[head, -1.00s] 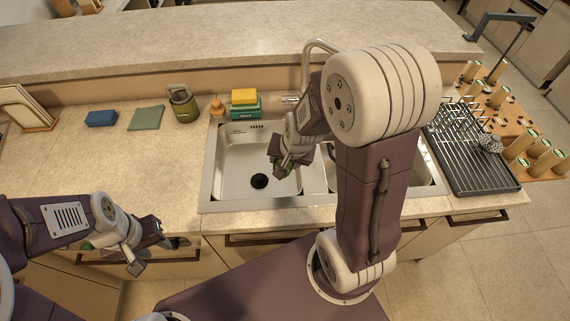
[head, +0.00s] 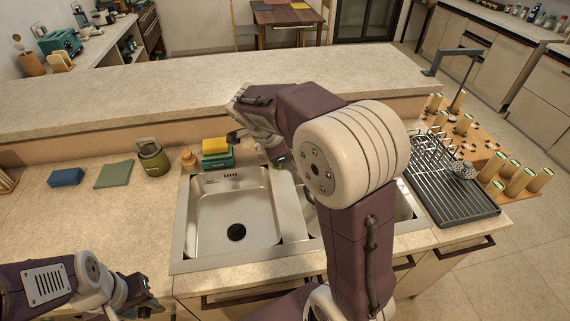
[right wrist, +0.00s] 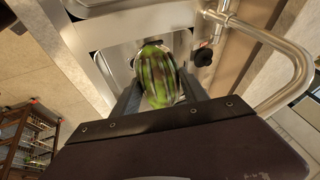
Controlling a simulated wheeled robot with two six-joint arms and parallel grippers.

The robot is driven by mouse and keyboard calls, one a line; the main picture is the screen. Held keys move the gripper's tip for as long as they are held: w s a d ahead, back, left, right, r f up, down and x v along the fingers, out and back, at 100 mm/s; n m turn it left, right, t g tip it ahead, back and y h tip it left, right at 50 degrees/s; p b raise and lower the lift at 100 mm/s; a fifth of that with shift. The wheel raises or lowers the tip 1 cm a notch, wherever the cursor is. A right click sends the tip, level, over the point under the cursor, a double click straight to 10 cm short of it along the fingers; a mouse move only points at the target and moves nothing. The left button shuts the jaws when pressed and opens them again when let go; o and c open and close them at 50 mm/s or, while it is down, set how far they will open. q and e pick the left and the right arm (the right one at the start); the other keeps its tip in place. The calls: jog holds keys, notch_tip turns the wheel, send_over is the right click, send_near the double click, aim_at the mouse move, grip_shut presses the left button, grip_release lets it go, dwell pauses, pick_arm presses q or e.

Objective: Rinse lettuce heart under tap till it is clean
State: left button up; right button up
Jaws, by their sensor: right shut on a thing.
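The lettuce heart (right wrist: 160,80) is green with dark streaks and patches, and looks slightly blurred. In the right wrist view my right gripper (right wrist: 158,92) is shut on it, one finger on each side, with the sink below. In the head view my right arm reaches over the back of the sink (head: 232,205), and the lettuce is hard to make out behind the gripper. The tap (right wrist: 290,75) is a curved metal pipe at the right of the wrist view; my arm hides most of it in the head view. My left gripper (head: 136,305) looks open and empty, low at the counter's front.
A dish rack (head: 450,185) is on the right. A raised ledge (head: 150,90) runs behind.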

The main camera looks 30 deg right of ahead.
jog(key=w+d+f+p, duration=0.1)
jog(key=w+d+p, duration=0.1)
jog(key=d, duration=0.4)
jog(key=w+d+f+p, duration=0.1)
jog(key=w+d+f, duration=0.1)
jog(key=w+d, duration=0.2)
jog(key=shift+d+p, duration=0.4)
jog(key=shift+d, duration=1)
jog(key=shift+s, duration=0.1)
jog(key=shift+s+d+b, duration=0.25)
jog(key=shift+s+b, duration=0.3)
jog(key=shift+w, duration=0.1)
jog(key=shift+w+a, duration=0.3)
jog(key=shift+w, duration=0.2)
